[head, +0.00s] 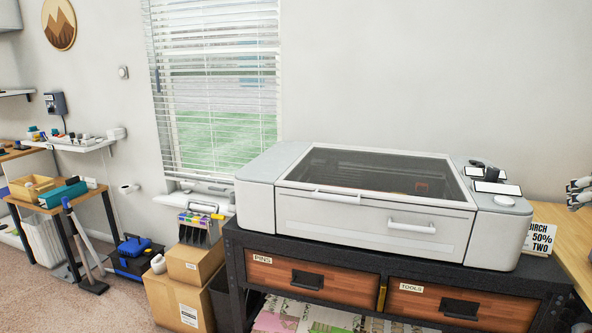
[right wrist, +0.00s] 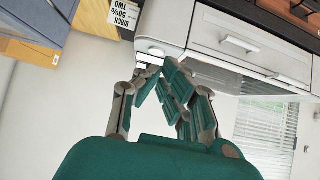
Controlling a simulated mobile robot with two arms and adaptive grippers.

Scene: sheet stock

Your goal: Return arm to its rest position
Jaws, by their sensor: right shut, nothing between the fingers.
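My right gripper (head: 579,193) shows only in part at the right edge of the head view, in the air above the wooden worktop and to the right of the white machine. In the right wrist view its teal and grey fingers (right wrist: 168,78) are drawn together with nothing held between them. That view is upside down, with the white machine (right wrist: 235,45) beyond the fingertips. No part of my left gripper or left arm shows.
The white machine (head: 375,228) with a dark glass lid stands on a black bench with drawers labelled PINS (head: 310,279) and TOOLS (head: 458,305). A sign (head: 540,241) stands beside the wooden worktop (head: 570,232). Cardboard boxes (head: 182,300) sit left of the bench.

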